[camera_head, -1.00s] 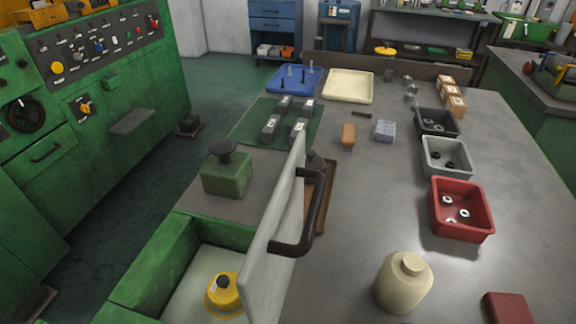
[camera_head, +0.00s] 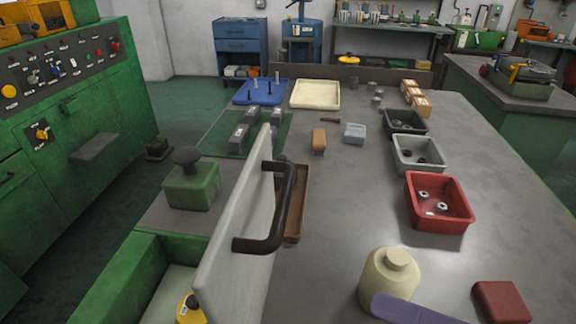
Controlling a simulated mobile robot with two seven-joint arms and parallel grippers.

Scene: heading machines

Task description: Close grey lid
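The grey lid (camera_head: 235,240) stands open, nearly upright, at the right side of the green box (camera_head: 110,285). Its dark bar handle (camera_head: 284,205) sticks out on the right face of the lid. Inside the box, a yellow object (camera_head: 190,310) shows only in part, cut off by the frame and the lid. My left gripper is out of view.
The cream jar (camera_head: 388,272) and a dark red block (camera_head: 502,301) stand at the front right. Red (camera_head: 440,222), light grey and black bins line the right side. A green block with a knob (camera_head: 191,182) sits behind the box.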

